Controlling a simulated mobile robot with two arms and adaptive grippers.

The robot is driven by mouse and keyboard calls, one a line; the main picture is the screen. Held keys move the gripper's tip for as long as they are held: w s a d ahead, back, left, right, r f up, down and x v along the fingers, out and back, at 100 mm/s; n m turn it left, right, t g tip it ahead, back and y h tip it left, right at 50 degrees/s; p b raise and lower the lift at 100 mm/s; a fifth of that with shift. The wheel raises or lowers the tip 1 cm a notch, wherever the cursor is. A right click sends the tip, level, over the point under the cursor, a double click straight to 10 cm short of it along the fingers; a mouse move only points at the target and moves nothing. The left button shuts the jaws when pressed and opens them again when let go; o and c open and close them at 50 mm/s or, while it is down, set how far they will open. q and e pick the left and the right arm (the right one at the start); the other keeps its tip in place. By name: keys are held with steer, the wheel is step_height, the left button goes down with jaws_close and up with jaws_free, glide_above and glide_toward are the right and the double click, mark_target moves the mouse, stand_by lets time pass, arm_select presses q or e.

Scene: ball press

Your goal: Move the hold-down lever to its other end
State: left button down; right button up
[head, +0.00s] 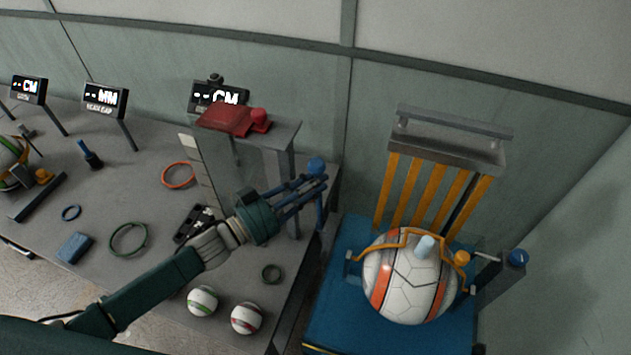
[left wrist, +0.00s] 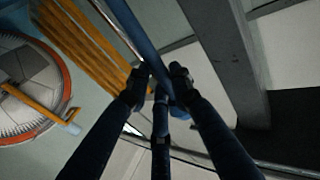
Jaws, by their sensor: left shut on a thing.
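The hold-down lever seems to be the blue bar with a round blue knob (head: 316,165) at the table's right end, left of the ball press. In the left wrist view the blue bar (left wrist: 132,28) runs down between the fingers. My left gripper (head: 318,186) is closed around this bar just below the knob; its fingers also show in the left wrist view (left wrist: 158,82). The fingers hide part of the bar. The ball press (head: 335,305) has a blue base, and a white ball with orange bands (head: 410,285) sits in it under an orange frame. My right gripper is out of view.
A grey stand (head: 285,130) with a red block on top is close behind my left arm. The grey table (head: 140,185) holds rings, small balls and displays. A second blue knob (head: 518,257) is at the press's right. A wall stands behind.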

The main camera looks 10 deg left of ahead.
arm_select(q)
steer(key=s+a+f+m+t+h+b, duration=0.2)
steer(key=s+f+m+h+b, duration=0.3)
steer(key=s+b, duration=0.7)
steer(key=f+b, duration=0.2)
steer(key=b, duration=0.2)
steer(key=shift+s+a, duration=0.25)
steer(key=shift+r, duration=0.1)
steer(key=c, duration=1.8)
jaws_free()
steer(key=v, duration=1.2)
